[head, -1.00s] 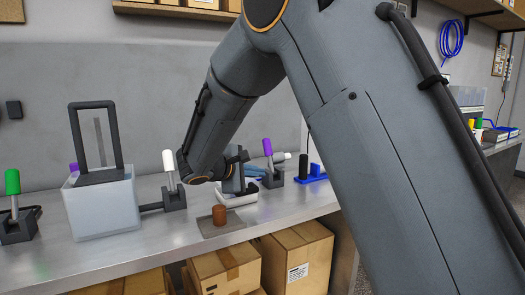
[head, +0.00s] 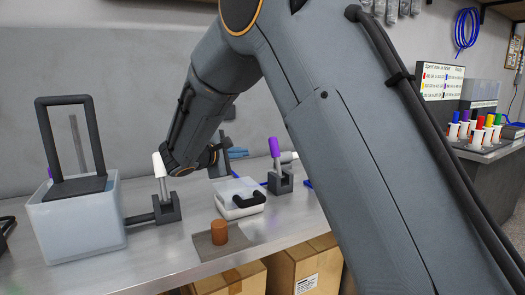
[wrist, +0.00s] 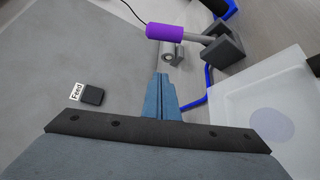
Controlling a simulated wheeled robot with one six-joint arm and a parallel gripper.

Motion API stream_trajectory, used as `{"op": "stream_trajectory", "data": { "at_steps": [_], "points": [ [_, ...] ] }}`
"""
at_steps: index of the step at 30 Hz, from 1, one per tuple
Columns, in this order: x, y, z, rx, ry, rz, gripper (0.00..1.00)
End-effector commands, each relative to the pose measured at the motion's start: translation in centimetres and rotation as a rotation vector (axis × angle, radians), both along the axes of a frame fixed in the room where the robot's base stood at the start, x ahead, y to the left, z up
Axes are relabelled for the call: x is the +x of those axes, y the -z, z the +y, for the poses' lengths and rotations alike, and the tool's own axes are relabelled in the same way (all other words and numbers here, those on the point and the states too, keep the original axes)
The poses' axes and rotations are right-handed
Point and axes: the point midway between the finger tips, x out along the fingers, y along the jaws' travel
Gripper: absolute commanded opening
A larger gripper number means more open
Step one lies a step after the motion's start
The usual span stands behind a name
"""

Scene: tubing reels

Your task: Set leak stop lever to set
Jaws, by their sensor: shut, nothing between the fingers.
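Several levers stand on the bench. A white-topped lever (head: 160,166) is beside the clear bin, and a purple-topped lever (head: 275,149) stands right of it, both nearly upright. No label readable here tells which is the leak stop lever. In the wrist view a purple grip (wrist: 165,32) on a metal rod lies just beyond my gripper (wrist: 163,80), with its dark base (wrist: 222,50) to the right. My gripper's blue fingers are shut, empty, and appear apart from the grip.
A clear bin (head: 80,228) with a dark frame stands at left. A white case (head: 238,207) with a black handle and a brown cylinder (head: 220,233) on a grey plate sit mid-bench. A "Feed" tag (wrist: 76,91) is beside a black block.

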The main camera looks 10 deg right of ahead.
Motion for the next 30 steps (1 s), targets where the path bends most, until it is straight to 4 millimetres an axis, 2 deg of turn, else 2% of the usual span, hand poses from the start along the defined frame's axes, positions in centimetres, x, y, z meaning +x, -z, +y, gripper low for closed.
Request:
{"op": "stream_trajectory", "data": {
  "at_steps": [7,21,30],
  "points": [
    [1.3,0.5,-1.2,0.0,0.003,0.001,0.0],
    [7.4,2.4,-6.2,-0.001,-0.001,0.002,0.0],
    [4.7,0.8,-7.8,0.0,-0.003,0.0,0.0]
  ]
}}
